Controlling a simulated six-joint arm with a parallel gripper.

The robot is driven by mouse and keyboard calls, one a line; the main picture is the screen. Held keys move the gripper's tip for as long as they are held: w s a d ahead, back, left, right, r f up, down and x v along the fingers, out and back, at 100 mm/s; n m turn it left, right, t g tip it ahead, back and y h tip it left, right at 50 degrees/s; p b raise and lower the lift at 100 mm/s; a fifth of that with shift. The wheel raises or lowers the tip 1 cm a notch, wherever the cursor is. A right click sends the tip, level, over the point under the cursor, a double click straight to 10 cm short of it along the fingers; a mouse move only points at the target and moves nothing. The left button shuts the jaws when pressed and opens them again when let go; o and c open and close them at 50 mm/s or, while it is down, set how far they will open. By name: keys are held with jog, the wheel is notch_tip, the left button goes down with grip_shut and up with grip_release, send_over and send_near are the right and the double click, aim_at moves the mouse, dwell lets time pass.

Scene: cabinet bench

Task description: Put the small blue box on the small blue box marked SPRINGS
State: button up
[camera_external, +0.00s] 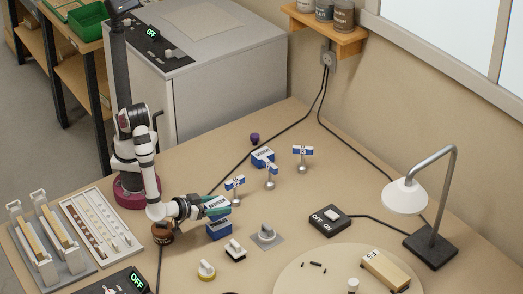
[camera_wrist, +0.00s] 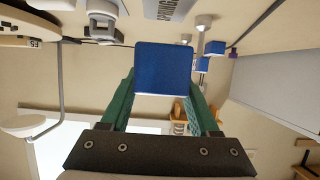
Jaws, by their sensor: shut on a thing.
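My gripper (camera_external: 218,208) is shut on a small blue box (camera_wrist: 162,68), held between its green fingers in the wrist view. In the external view the fingers partly hide this held box. A further small blue box with a white top label (camera_external: 262,157) lies farther back on the bench.
Blue-and-white tagged stands (camera_external: 303,152) stand behind the gripper. A brown pot (camera_external: 162,232) is left. A lamp (camera_external: 405,197) stands right.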

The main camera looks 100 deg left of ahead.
jog(key=shift+f, duration=1.85)
jog(key=shift+f, duration=0.1)
jog(key=o, duration=1.5)
jog(key=shift+c, duration=0.2)
